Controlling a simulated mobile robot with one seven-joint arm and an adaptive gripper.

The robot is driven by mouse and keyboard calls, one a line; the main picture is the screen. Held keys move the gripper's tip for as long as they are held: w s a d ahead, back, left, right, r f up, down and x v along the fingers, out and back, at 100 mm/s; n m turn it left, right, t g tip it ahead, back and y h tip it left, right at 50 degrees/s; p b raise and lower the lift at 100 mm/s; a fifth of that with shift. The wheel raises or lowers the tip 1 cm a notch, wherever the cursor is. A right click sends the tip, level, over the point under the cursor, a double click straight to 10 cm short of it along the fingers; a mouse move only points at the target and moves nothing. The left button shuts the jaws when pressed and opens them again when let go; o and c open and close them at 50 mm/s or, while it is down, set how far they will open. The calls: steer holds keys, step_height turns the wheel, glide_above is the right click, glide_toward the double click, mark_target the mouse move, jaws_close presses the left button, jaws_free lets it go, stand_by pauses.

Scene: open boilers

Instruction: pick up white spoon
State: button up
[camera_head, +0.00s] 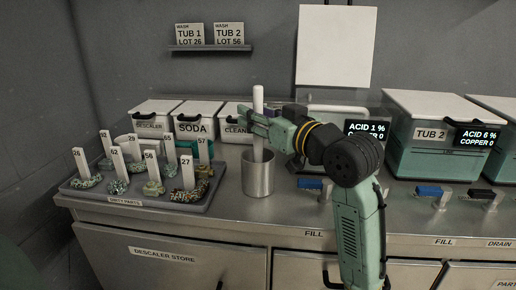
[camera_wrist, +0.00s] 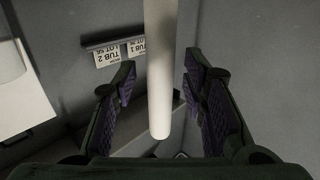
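The white spoon (camera_head: 258,100) stands upright in a steel cup (camera_head: 258,178) on the counter; only its long white handle shows, and its lower end is hidden in the cup. My gripper (camera_head: 262,124) is at the handle's upper part, above the cup's rim. In the wrist view the white handle (camera_wrist: 159,75) runs between the two dark, purple-padded fingers of my gripper (camera_wrist: 160,78). The fingers are open, with a visible gap on each side of the handle.
A tray of numbered parts (camera_head: 130,199) lies left of the cup. Labelled bins, including SODA (camera_head: 190,128), stand behind. Tub 2 (camera_head: 430,150) is at right. A blue-handled valve (camera_head: 429,190) sticks up near the front edge. A shelf (camera_head: 210,47) hangs on the wall.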

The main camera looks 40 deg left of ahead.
jaws_close()
steer(key=shift+r, duration=0.1)
stand_by(0.5)
